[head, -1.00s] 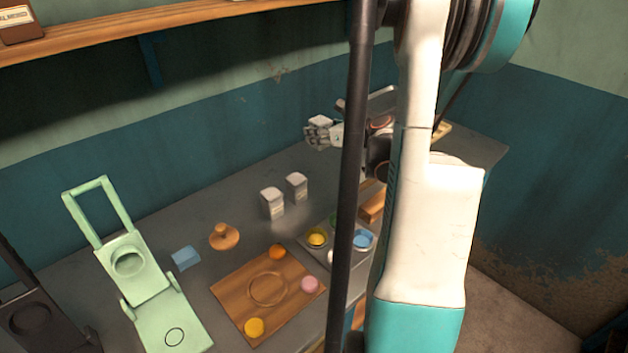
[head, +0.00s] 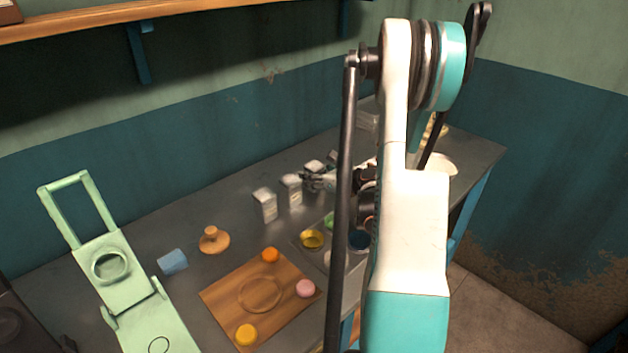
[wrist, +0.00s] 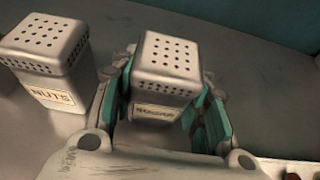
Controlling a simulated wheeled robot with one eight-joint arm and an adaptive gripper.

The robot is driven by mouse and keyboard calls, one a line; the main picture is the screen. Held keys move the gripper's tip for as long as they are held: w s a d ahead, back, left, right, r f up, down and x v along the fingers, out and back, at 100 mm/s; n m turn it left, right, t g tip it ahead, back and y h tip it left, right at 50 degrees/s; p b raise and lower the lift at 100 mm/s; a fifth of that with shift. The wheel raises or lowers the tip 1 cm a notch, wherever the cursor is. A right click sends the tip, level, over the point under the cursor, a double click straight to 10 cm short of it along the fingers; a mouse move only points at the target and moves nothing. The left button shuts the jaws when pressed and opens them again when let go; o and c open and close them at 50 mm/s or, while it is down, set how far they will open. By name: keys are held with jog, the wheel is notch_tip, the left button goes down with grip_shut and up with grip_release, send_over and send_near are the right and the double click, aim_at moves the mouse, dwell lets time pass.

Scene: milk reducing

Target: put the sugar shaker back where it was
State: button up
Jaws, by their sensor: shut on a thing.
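My gripper (head: 314,182) is shut on a metal shaker (wrist: 168,62) with a holed top, and its teal-padded fingers sit on either side of it. Two shakers stand in a row left of my gripper in the head view, a nearer one (head: 265,204) and a farther one (head: 291,188).
A tray with a yellow bowl (head: 312,239) and other bowls lies in front of the shakers. A wooden board (head: 225,297) with coloured pieces, a wooden knobbed disc (head: 214,241), a blue block (head: 172,262) and a green press (head: 110,262) are left. The wall is behind.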

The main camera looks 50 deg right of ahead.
jog(key=shift+f, duration=0.2)
jog(key=o, duration=1.1)
jog(key=shift+o, duration=0.2)
jog(key=shift+r, duration=0.15)
jog(key=p+v, duration=0.3)
jog(key=v, duration=0.9)
